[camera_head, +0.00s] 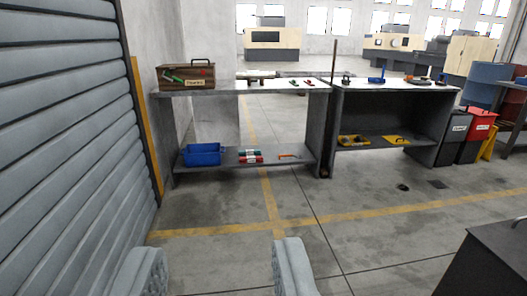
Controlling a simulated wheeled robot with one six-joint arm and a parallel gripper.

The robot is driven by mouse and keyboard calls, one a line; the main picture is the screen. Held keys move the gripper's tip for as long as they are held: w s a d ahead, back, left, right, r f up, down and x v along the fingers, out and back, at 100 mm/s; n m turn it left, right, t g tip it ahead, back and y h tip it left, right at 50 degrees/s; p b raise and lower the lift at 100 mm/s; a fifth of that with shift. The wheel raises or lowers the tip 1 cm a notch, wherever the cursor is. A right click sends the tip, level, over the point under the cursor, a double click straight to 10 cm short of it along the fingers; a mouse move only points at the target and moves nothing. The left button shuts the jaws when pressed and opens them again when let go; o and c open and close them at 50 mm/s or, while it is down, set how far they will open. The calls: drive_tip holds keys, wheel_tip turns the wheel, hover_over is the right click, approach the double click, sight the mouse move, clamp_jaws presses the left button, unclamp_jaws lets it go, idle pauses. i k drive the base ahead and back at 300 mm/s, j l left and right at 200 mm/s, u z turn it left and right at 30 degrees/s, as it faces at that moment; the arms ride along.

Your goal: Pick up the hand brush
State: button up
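My gripper (218,270) shows at the bottom edge, its two grey fingers wide apart with only floor between them. It is far from the workbenches. I cannot tell for sure which thing is the hand brush. Small items lie on top of the right bench (440,88), among them a blue item (376,79) and dark and orange items (420,79) to its right. They are too small to make out. On the left bench (225,91) lies a dark flat item (257,78), also unclear.
A wooden toolbox (187,76) stands on the left bench; a blue bin (202,154) is on its lower shelf. Black (455,135) and red-lidded (480,125) bins stand right. A dark box (490,262) is at lower right, a shutter (65,130) at left. Floor between is mostly clear.

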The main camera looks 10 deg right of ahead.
sight(345, 81)
drive_tip(key=i+z, duration=0.35)
drive_tip(key=i, duration=0.5)
drive_tip(key=i+j+z, duration=0.15)
drive_tip(key=i+z, duration=0.15)
drive_tip(key=i, duration=1.15)
drive_tip(key=i+z, duration=0.15)
drive_tip(key=i, duration=1.05)
drive_tip(key=i+j+z, duration=0.1)
drive_tip(key=i, duration=0.5)
drive_tip(key=i+j+z, duration=0.1)
drive_tip(key=i, duration=0.5)
drive_tip(key=i+j, duration=0.25)
drive_tip(key=i, duration=0.3)
drive_tip(key=i+j+z, duration=0.15)
drive_tip(key=i, duration=0.45)
